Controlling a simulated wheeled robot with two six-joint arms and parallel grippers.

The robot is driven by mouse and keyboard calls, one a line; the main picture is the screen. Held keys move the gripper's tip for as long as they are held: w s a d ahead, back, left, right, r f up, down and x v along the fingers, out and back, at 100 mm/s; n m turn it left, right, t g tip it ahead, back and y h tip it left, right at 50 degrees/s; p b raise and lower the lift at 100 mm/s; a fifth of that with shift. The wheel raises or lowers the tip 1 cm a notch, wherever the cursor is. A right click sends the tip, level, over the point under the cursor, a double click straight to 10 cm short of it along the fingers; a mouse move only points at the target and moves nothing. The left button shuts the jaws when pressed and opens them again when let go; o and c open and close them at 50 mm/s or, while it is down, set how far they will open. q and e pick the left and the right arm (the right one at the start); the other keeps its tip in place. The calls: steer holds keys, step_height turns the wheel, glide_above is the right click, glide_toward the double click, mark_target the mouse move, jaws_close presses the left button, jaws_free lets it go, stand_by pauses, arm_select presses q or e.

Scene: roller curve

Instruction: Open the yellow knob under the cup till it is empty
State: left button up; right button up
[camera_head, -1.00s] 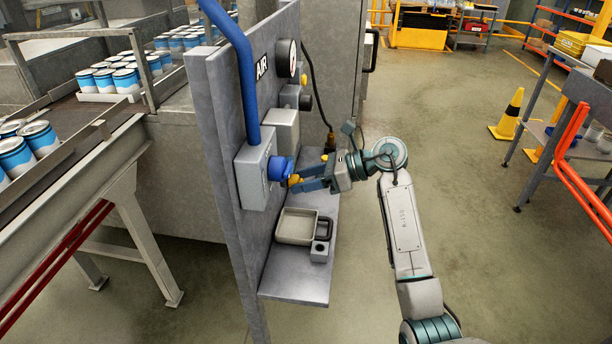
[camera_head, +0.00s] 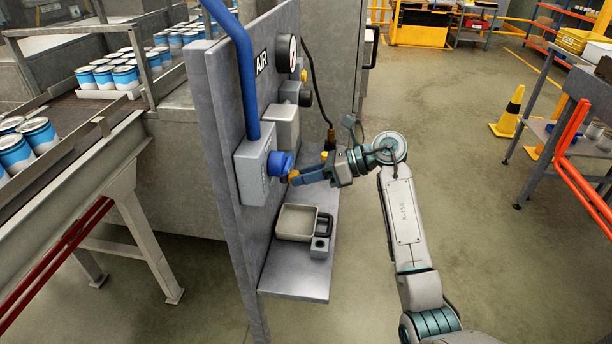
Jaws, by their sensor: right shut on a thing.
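A blue cup (camera_head: 280,162) sticks out from the grey box (camera_head: 252,165) on the upright panel. The small yellow knob (camera_head: 293,177) is just under the cup's right side, partly hidden by my fingers. My right gripper (camera_head: 299,178) reaches in from the right and is shut on the yellow knob. The inside of the cup does not show. My left gripper is out of view.
A cream tray (camera_head: 296,238) with a dark handle sits on the shelf (camera_head: 295,281) below. A blue pipe (camera_head: 240,60) runs down to the box. A gauge (camera_head: 286,52) and other fittings are farther along the panel.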

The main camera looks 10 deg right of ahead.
steer(key=o, duration=1)
steer(key=shift+c, duration=0.2)
steer(key=b+v, duration=0.3)
steer(key=v, duration=0.8)
steer(key=shift+b, duration=0.4)
steer(key=shift+a, duration=0.1)
